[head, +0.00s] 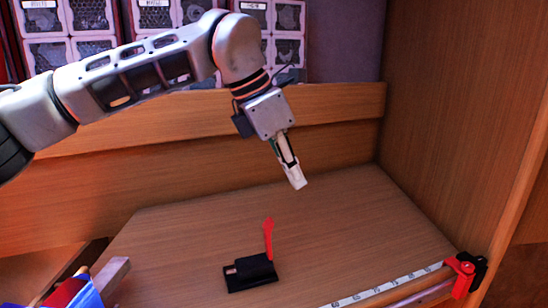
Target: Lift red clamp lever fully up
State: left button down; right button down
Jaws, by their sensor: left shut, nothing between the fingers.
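A black clamp (249,273) lies on the wooden surface near the front middle. Its red lever (268,240) stands close to upright from the clamp's right part. My left gripper (298,184) is shut and empty, pointing down, above and a little to the right of the lever, apart from it. My right gripper is not in view.
A pale marked strip (385,286) and a red and black fitting (465,272) lie at the front right edge. Blue and red items (75,295) are at the lower left. A wooden wall (460,110) closes the right side. The surface (340,220) around the clamp is clear.

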aim_at(270, 239)
jog(key=k+l, duration=0.3)
jog(key=l, duration=0.15)
jog(key=k+l, duration=0.3)
jog(key=l, duration=0.2)
